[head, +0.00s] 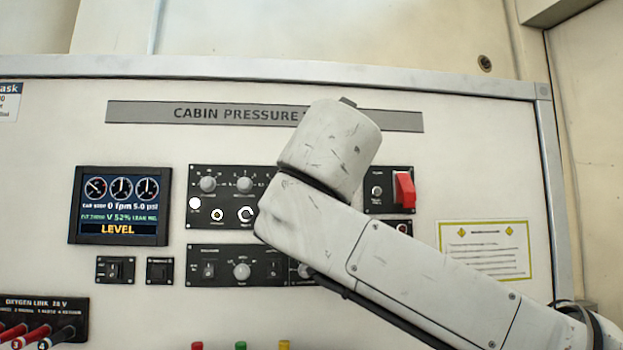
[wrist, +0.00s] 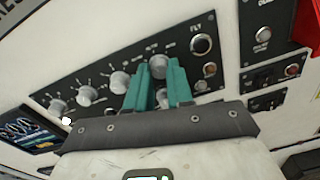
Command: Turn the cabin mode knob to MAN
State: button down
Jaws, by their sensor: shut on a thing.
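A round grey knob (wrist: 158,62) sits at the right end of the knob row in the wrist view. I take it for the cabin mode knob; its small labels and pointer are too blurred to read. My gripper (wrist: 158,72) has its two teal fingers on either side of this knob, shut on it. The knob's panel (head: 228,203) shows in part in the head view, under the CABIN PRESSURE heading strip (head: 150,113). My arm hides the knob and the gripper there.
Other knobs (wrist: 121,81) stand close to the left of the fingers. A red guarded switch (head: 404,189) lies right of my arm. A display (head: 120,206) reading LEVEL is at left. A lower panel (head: 268,272) sits beneath.

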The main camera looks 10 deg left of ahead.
jog(key=shift+d+m+p, duration=0.1)
jog(key=shift+m+p, duration=0.6)
jog(key=shift+m, duration=6.1)
jog(key=c, duration=1)
grip_release()
jog(key=shift+s, duration=0.1)
jog(key=b+v, duration=0.4)
jog(key=v, duration=0.6)
jog(key=shift+s+d, duration=0.2)
jog(key=shift+d, duration=0.1)
